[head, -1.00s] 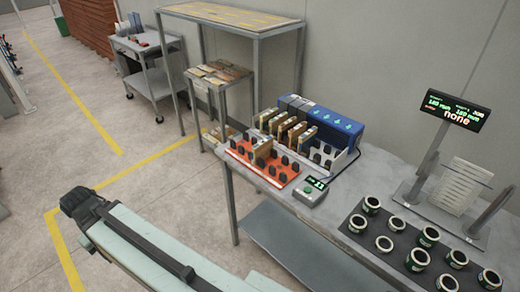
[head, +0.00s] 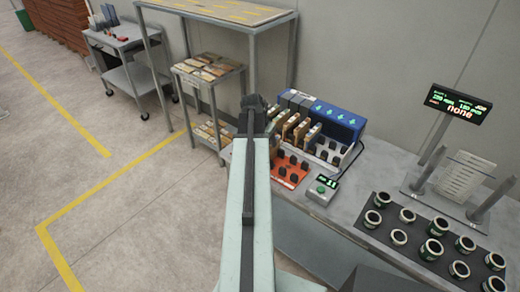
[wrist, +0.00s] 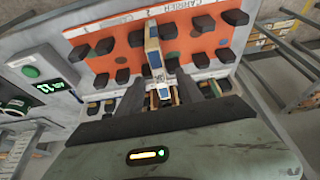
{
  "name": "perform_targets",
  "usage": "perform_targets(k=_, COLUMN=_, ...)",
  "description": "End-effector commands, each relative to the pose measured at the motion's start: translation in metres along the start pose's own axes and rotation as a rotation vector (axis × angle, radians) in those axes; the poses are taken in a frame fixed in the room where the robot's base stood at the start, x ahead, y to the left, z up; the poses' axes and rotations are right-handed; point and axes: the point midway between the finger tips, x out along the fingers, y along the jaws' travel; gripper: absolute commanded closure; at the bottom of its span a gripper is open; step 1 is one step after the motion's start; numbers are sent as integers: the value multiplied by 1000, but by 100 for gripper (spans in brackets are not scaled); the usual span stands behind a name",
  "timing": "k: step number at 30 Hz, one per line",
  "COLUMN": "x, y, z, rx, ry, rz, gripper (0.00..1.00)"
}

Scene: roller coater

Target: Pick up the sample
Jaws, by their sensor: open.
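In the wrist view, a thin upright sample block (wrist: 153,48) with a pale, blue-edged face stands among the black pegs of an orange rack (wrist: 120,72). My gripper (wrist: 165,93) is open; its dark fingers are just below the block in that picture. A small pale piece with an orange-brown part shows between the fingers; I cannot tell whether it belongs to the same block. In the head view, the orange rack (head: 289,178) is partly covered by my arm, which hides the block and my fingertips.
A white rack with several brown panels (head: 303,130) and a blue box (head: 340,120) stand behind the orange rack. A small green-button device (head: 322,189) is beside it. Several tins (head: 433,249) stand on a dark mat at right, before a display (head: 458,103).

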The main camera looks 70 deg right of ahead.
Motion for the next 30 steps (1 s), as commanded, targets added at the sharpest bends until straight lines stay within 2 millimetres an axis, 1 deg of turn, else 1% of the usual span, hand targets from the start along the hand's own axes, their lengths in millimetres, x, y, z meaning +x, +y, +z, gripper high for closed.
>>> perform_targets(k=1, x=17, y=4, z=3, rx=12, ry=2, rz=3, gripper=56)
perform_targets(k=4, x=21, y=9, z=0, rx=25, ry=6, rz=6, gripper=56)
perform_targets(k=8, x=21, y=9, z=-1, rx=25, ry=6, rz=6, gripper=56)
perform_targets(k=15, x=48, y=5, z=3, rx=19, ry=5, rz=3, gripper=56)
perform_targets(k=18, x=45, y=4, z=2, rx=17, ry=5, rz=3, gripper=56)
perform_targets(k=20, x=48, y=4, z=3, rx=16, ry=5, rz=3, gripper=56)
perform_targets(k=23, x=62, y=2, z=4, rx=16, ry=5, rz=2, gripper=56)
perform_targets(k=27, x=89, y=0, z=6, rx=16, ry=5, rz=2, gripper=56)
perform_targets(k=30, x=99, y=0, z=5, rx=16, ry=5, rz=2, gripper=56)
